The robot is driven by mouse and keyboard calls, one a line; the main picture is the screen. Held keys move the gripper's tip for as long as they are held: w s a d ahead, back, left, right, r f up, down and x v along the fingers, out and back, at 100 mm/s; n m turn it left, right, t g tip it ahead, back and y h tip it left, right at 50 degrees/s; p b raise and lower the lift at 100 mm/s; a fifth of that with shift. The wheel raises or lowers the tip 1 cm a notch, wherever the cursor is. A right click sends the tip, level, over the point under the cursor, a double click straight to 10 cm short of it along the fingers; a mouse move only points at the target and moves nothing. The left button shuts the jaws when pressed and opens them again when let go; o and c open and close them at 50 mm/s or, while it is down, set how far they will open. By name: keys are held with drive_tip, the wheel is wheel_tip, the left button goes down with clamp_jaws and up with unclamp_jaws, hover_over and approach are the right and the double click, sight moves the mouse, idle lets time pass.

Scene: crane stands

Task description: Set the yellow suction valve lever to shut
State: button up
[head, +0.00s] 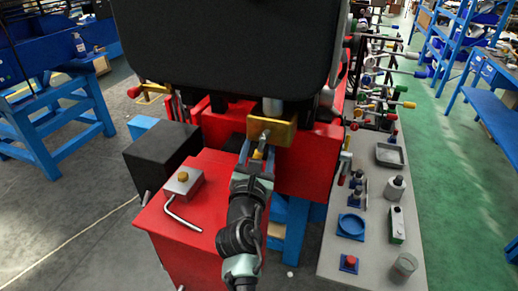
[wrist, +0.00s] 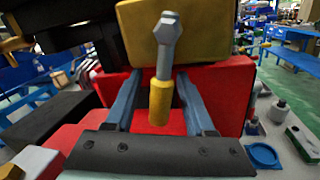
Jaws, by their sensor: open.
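The yellow suction valve lever (wrist: 160,98) has a grey shank with a hex end at the top and a yellow grip hanging down. It is mounted on the front of a yellow block (wrist: 195,38). My gripper (wrist: 159,78) is open, with one blue-grey finger on each side of the lever. Gaps show between the lever and both fingers. In the head view my gripper (head: 257,152) is just below the yellow block (head: 280,132), and the lever (head: 259,151) shows small between the fingers.
A large black case hangs above the red machine (head: 310,165). A red cabinet (head: 205,210) carries a grey box with a bent rod (head: 182,214). A black box (head: 160,155) stands left. A grey bench (head: 345,265) with a blue dish (head: 351,226) and bottles is right.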

drive_tip(key=shift+s, duration=0.1)
drive_tip(key=s, duration=0.4)
drive_tip(key=s+a, duration=0.1)
drive_tip(key=s, duration=0.7)
drive_tip(key=shift+s+a+f, duration=0.3)
drive_tip(key=shift+s, duration=0.05)
